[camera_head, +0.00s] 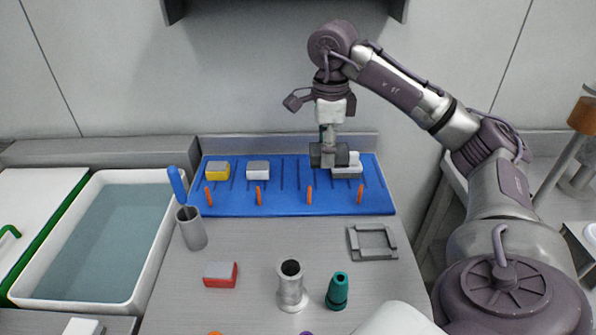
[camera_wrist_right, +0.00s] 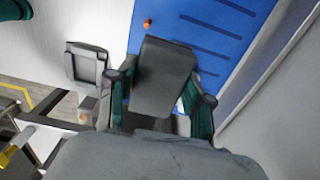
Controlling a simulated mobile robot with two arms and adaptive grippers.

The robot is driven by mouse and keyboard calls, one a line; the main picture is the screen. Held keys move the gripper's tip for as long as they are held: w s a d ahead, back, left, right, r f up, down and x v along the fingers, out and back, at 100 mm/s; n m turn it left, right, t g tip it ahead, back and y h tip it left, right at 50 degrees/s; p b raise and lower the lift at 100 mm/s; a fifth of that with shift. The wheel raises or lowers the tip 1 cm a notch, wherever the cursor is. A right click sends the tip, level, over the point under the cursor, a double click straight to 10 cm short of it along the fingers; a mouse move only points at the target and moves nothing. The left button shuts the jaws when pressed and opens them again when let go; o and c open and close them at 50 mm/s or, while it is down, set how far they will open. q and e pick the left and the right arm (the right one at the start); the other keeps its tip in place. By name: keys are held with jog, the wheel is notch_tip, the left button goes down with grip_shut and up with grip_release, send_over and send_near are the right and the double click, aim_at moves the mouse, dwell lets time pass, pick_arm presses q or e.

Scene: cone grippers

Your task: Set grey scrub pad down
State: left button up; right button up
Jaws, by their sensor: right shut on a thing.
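My right gripper (camera_head: 328,150) points down over the right part of the blue ribbed mat (camera_head: 283,203). It is shut on the grey scrub pad (camera_head: 318,156), held by its sides. In the right wrist view the pad (camera_wrist_right: 163,78) sits between the two green-padded fingers of my right gripper (camera_wrist_right: 160,105), with the blue mat beyond it. Whether the pad touches the mat cannot be told. A white block with a grey top (camera_head: 347,171) is beside and partly behind the pad. My left gripper is not in view.
A yellow-grey block (camera_head: 217,170) and a white-grey block (camera_head: 258,170) lie on the mat's left. Orange pegs (camera_head: 309,195) line its front. A grey square frame (camera_head: 372,243), metal cup (camera_head: 291,287), teal bottle (camera_head: 338,292), red block (camera_head: 221,275) and brush holder (camera_head: 191,229) stand nearer. A water basin (camera_head: 152,240) is left.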

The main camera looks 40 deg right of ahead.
send_over(303, 174)
notch_tip(303, 174, down, 5)
jog(key=shift+w+f+p, duration=0.1)
jog(key=shift+f+p, duration=0.1)
jog(key=shift+p, duration=0.15)
notch_tip(303, 174, down, 4)
jog(key=shift+d+f, duration=0.1)
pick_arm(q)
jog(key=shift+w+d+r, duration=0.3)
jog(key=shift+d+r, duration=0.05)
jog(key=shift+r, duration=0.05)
pick_arm(e)
jog(key=o, duration=0.8)
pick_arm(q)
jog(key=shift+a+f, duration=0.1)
pick_arm(e)
jog(key=shift+o, duration=0.2)
